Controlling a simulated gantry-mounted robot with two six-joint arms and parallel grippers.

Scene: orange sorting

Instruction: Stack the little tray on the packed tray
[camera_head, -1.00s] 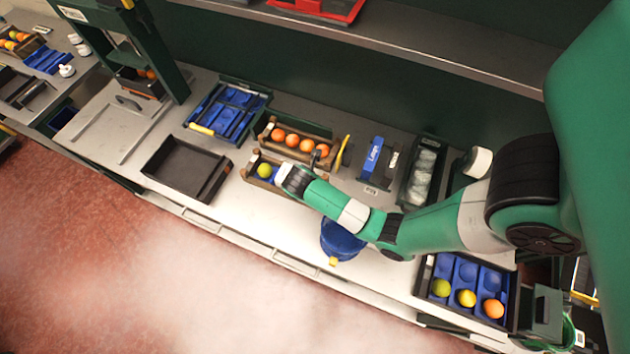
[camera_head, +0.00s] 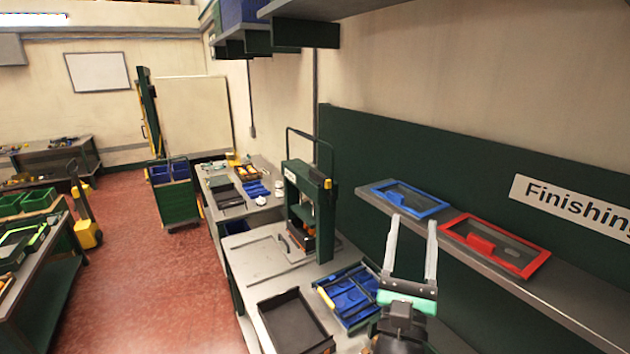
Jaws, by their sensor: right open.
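My right gripper (camera_head: 412,222) points up at the lower right of the view, its two pale fingers apart with nothing between them. Its fingertips overlap the front edge of the upper shelf in the picture. A dark tray with blue dividers (camera_head: 350,292) lies on the bench, left of the gripper. An empty black tray (camera_head: 293,322) is in front of it, partly cut off by the frame's bottom edge. No tray of oranges shows on the near bench, and I cannot tell which trays are the little and the packed one. My left gripper is not in view.
A blue-framed tray (camera_head: 408,197) and a red-framed tray (camera_head: 494,243) lie on the shelf. A green press-like stand (camera_head: 308,205) stands behind the bench trays. A farther bench holds more trays. Red floor is open at left.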

